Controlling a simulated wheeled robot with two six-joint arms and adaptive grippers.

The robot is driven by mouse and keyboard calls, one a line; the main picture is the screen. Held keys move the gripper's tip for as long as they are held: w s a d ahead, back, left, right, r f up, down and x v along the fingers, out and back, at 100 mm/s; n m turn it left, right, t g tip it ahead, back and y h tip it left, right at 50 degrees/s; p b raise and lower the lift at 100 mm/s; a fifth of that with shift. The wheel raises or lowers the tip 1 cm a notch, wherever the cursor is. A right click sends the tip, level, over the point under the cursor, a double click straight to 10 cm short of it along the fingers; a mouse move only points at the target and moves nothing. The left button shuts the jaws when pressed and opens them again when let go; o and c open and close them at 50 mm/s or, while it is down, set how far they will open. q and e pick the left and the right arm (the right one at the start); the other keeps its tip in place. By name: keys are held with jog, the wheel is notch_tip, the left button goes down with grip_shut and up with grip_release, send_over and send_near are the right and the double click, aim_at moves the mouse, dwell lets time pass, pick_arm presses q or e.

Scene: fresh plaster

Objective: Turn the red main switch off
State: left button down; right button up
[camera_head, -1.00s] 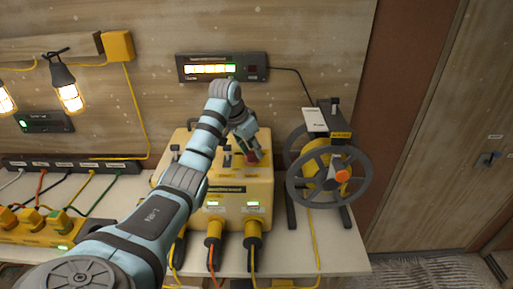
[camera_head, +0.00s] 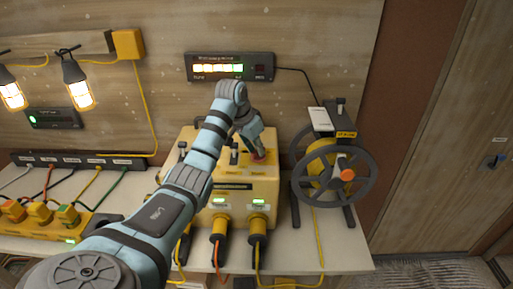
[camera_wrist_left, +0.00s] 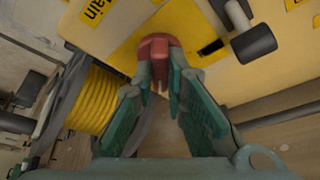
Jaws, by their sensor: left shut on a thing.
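The yellow distribution box (camera_head: 262,190) stands on the bench, with the red main switch (camera_head: 259,159) on its top at the right. In the left wrist view the red switch (camera_wrist_left: 156,47) sits on a yellow plate, beside a label reading "Main". My left gripper (camera_head: 256,147) reaches down to the switch from above. In the left wrist view the fingers of my left gripper (camera_wrist_left: 160,82) are closed around the red handle. The fingers hide part of the handle. My right gripper is not in view.
A cable reel (camera_head: 330,177) stands right of the box. Black levers (camera_head: 234,152) rise from the box top close to my arm. A lit display panel (camera_head: 230,67) hangs behind. Plugs and cables (camera_head: 257,228) leave the box's front. A power strip (camera_head: 80,160) lies at left.

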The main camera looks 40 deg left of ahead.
pick_arm(q)
jog(key=shift+n, duration=0.3)
jog(key=n, duration=0.1)
jog(key=n+y, duration=0.1)
jog(key=n, duration=0.1)
jog(key=shift+w+d+n+y, duration=0.1)
jog(key=shift+d+n+y, duration=0.05)
jog(key=shift+n+y, duration=0.15)
jog(key=n, duration=0.2)
jog(key=n+g+y, duration=0.1)
jog(key=n, duration=0.1)
jog(key=shift+d+n+y, duration=0.1)
jog(key=shift+n+y, duration=0.2)
jog(key=n+g+y, duration=0.1)
jog(key=n, duration=0.3)
jog(key=shift+w+n, duration=0.15)
jog(key=shift+n, duration=0.15)
jog(key=n+g, duration=0.1)
jog(key=n, duration=0.3)
jog(key=shift+w+r+g+y, duration=0.1)
jog(key=shift+g+y, duration=0.3)
jog(key=c, duration=1.6)
grip_release()
